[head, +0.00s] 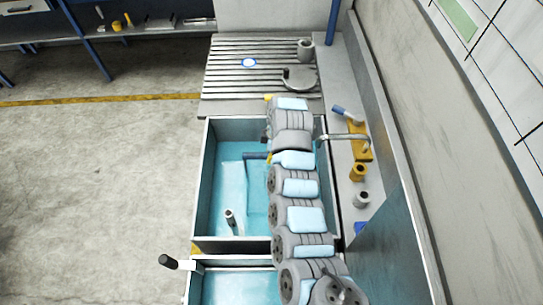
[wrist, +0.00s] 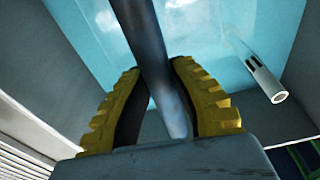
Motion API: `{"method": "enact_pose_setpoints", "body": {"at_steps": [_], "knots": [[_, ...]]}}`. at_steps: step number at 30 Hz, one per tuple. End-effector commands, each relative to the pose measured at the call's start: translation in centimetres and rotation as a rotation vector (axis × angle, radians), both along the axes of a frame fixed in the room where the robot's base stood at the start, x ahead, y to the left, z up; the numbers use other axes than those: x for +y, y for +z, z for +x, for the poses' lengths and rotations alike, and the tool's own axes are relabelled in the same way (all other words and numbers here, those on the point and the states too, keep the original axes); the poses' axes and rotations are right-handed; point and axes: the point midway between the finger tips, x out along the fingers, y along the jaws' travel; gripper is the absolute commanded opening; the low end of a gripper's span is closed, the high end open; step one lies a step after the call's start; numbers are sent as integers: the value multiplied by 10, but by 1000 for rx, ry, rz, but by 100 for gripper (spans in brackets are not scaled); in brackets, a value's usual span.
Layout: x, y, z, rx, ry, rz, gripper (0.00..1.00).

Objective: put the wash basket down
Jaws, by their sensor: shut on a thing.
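My gripper (wrist: 157,72) has yellow ribbed fingers shut on a grey-blue metal bar (wrist: 143,40), which runs up out of the wrist view. The bar looks like the wash basket's handle. In the head view a short dark blue bar (head: 256,156) juts left from beneath my arm, above the blue-lined basin. Fingertips there are mostly hidden by my arm. The basket's body is not clearly visible. A faint square outline shows on the basin floor below the bar; I cannot tell whether it is the basket, a recess or a shadow.
The basin (head: 215,195) has raised grey walls. A grey hollow tube (head: 231,218) stands in it and also shows in the wrist view (wrist: 265,80). A tap (head: 345,137) reaches over the right rim. A slatted drainboard (head: 230,85) lies behind, with a second basin (head: 235,288) in front.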

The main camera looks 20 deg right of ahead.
Motion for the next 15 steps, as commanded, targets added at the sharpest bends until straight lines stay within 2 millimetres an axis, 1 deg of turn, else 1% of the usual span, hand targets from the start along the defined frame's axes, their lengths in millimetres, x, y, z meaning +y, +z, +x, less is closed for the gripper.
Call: {"method": "enact_pose_setpoints", "body": {"at_steps": [7,15], "knots": [[-2,-9,10,-2,6,-3,0],[-4,-14,14,-1,6,-2,0]]}}
